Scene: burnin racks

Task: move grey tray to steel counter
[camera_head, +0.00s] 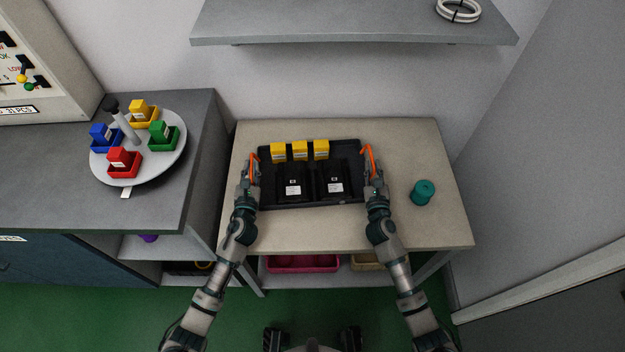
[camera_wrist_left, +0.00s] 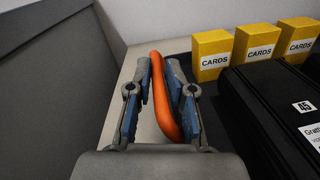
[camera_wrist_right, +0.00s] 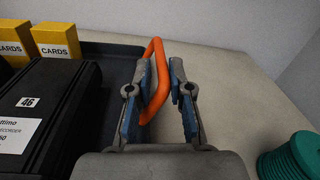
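The grey tray (camera_head: 350,202), very dark, lies flat on the beige table (camera_head: 300,233). It has an orange handle at each end. It holds yellow CARDS boxes (camera_head: 299,151) along the back and two black labelled cases (camera_head: 331,183) in front. My left gripper (camera_wrist_left: 158,75) has its fingers close around the left handle (camera_wrist_left: 163,105). My right gripper (camera_wrist_right: 161,75) has its fingers around the right handle (camera_wrist_right: 157,88). A grey counter (camera_head: 55,181), likely the steel counter, stands at the left.
A round turntable (camera_head: 139,172) with coloured bins stands on the grey counter, towards its right end. A teal round object (camera_head: 423,193) sits on the table right of the tray. A grey wall shelf (camera_head: 350,22) hangs above. Bins (camera_head: 302,264) sit under the table.

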